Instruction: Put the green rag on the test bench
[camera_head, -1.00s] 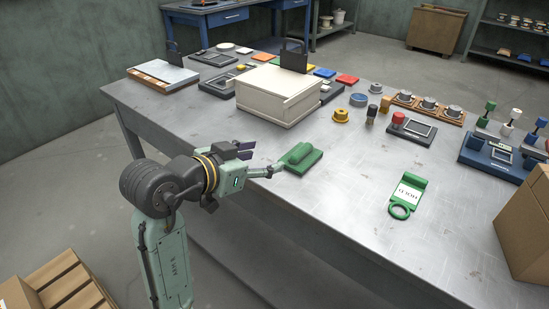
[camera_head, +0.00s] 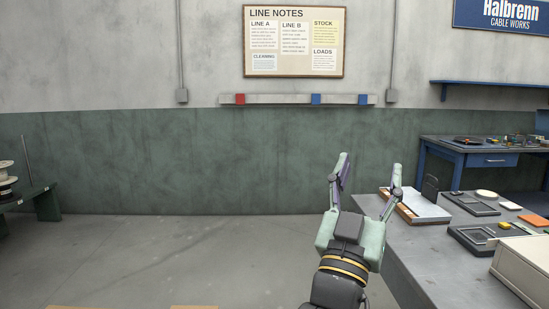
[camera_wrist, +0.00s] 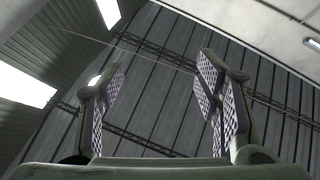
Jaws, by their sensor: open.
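My gripper (camera_head: 368,168) points upward, with its two fingers wide apart and nothing between them. The wrist view shows the same open, empty fingers (camera_wrist: 163,88) against the ceiling. No green rag shows in either current view. A grey metal bench (camera_head: 408,262) fills the lower right of the head view, beside my arm. A blue workbench (camera_head: 463,178) with a drawer stands by the wall farther right. I cannot tell from the pictures which of these is the test bench.
A white-topped board (camera_head: 420,207), dark trays (camera_head: 470,203) and a cream box (camera_head: 525,265) sit on the grey bench. A dark green stand (camera_head: 40,200) with spools (camera_head: 6,182) is at the far left. Open floor (camera_head: 180,255) lies between. A notice board (camera_head: 294,40) hangs above.

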